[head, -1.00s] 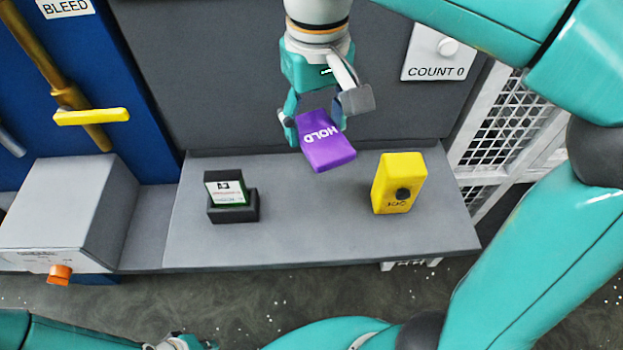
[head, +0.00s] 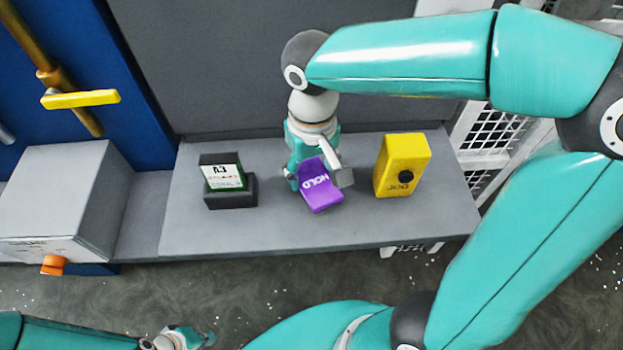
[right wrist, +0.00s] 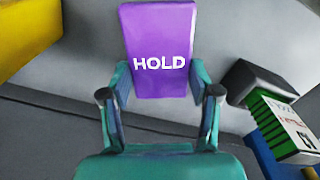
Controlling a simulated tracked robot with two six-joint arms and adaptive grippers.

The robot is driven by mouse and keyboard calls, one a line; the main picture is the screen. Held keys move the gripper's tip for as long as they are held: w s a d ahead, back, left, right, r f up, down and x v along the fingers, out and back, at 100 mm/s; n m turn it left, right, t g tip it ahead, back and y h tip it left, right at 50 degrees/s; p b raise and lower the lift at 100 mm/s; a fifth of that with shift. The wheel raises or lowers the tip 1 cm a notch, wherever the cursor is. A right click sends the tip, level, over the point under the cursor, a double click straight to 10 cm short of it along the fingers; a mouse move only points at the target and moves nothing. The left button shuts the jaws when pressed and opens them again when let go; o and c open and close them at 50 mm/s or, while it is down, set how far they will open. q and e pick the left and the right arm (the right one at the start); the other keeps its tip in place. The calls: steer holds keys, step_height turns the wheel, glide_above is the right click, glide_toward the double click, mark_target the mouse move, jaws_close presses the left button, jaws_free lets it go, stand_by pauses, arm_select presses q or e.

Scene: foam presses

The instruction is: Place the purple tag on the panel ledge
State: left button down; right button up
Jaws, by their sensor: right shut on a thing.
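The purple tag (head: 321,194), marked HOLD, is held by my right gripper (head: 318,176) over the grey panel ledge (head: 275,228). It sits between the black holder and the yellow device, apart from both. I cannot tell whether its lower edge touches the ledge. In the right wrist view, the purple tag (right wrist: 158,35) stands between the fingers of my right gripper (right wrist: 160,82), its lettering facing the camera. My left gripper (head: 180,339) is at the bottom edge of the head view, empty, its fingers too small and cut off to judge.
A yellow device (head: 402,160) with a black knob stands on the ledge to the right. A black holder (head: 231,192) with a green-and-white card block (head: 222,172) stands to the left. A grey box (head: 65,195) with an orange knob is further left. The front of the ledge is clear.

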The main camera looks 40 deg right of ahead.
mark_target(312, 176)
steer(key=shift+f, duration=1.65)
steer(key=shift+f, duration=0.1)
steer(key=o, duration=1.1)
steer(key=shift+o, duration=0.3)
step_height(312, 176, up, 12)
steer(key=shift+r+p, duration=0.15)
steer(key=shift+p, duration=0.35)
